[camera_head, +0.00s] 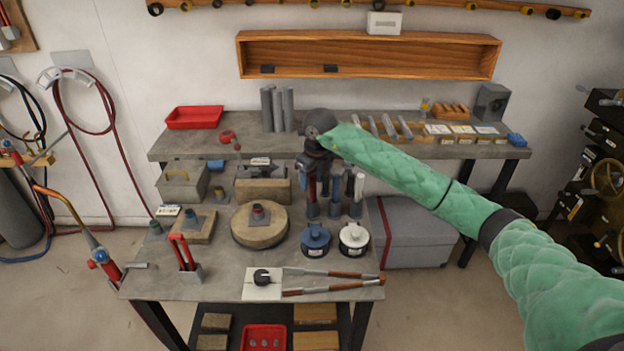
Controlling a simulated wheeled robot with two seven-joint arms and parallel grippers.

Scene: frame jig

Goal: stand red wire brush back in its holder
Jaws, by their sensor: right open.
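The red wire brush (312,189) stands upright at the back right of the workbench, in line with a dark grey holder (313,211). Its upper end is partly hidden by my right gripper (313,172). That gripper points down at the brush's top and is open; I cannot tell whether its fingers touch the brush. I also cannot tell how deep the brush sits in the holder. My left gripper is not in view.
A blue-handled tool (336,187) and a white-handled tool (358,187) stand in holders close on the right. A blue canister (315,240) and a white canister (354,239) stand in front. A round wooden block (245,232) lies to the left.

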